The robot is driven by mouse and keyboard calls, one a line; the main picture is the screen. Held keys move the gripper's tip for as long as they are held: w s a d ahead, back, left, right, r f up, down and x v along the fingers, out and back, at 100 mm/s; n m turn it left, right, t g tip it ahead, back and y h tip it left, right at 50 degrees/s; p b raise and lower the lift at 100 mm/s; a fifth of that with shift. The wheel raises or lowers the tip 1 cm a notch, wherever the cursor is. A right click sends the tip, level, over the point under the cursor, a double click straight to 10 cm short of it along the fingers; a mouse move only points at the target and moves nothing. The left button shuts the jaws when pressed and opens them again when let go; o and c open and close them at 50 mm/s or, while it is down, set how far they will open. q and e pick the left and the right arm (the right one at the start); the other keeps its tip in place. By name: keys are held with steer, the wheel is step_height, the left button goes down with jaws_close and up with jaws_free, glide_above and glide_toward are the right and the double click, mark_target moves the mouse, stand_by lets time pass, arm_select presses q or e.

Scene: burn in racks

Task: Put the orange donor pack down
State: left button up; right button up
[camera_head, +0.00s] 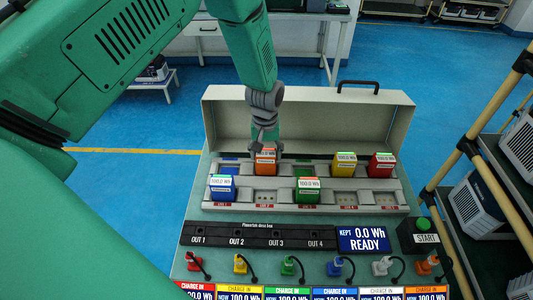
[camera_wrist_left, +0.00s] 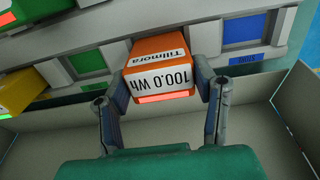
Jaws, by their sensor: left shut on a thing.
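The orange donor pack (camera_head: 265,161) is at the back row of the grey slotted rack (camera_head: 235,196), in the column between the blue and green packs. In the left wrist view the orange pack (camera_wrist_left: 160,66) shows its "100.0 Wh" label and lies between my two fingers. My left gripper (camera_head: 264,148) reaches down onto it from behind and is shut on it. The wrist view also shows the left gripper (camera_wrist_left: 160,98) with a finger on each side of the pack. Whether the pack's base touches the rack is hidden. My right gripper is not in view.
The blue pack (camera_head: 221,187), green pack (camera_head: 307,189), yellow pack (camera_head: 344,164) and red pack (camera_head: 380,165) stand in the rack. The open case lid (camera_head: 320,120) rises behind. In front are the "READY" display (camera_head: 362,239), the green START button (camera_head: 423,224) and several coloured plugs. Shelving (camera_head: 500,220) stands right.

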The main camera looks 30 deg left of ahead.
arm_select(q)
steer(key=shift+w+f, duration=0.1)
steer(key=shift+f, duration=0.3)
steer(key=o, duration=1.7)
steer(key=shift+d, duration=0.1)
steer(key=shift+r, duration=0.1)
step_height(320, 180, up, 12)
steer(key=shift+f+b, duration=0.1)
steer(key=shift+b, duration=0.6)
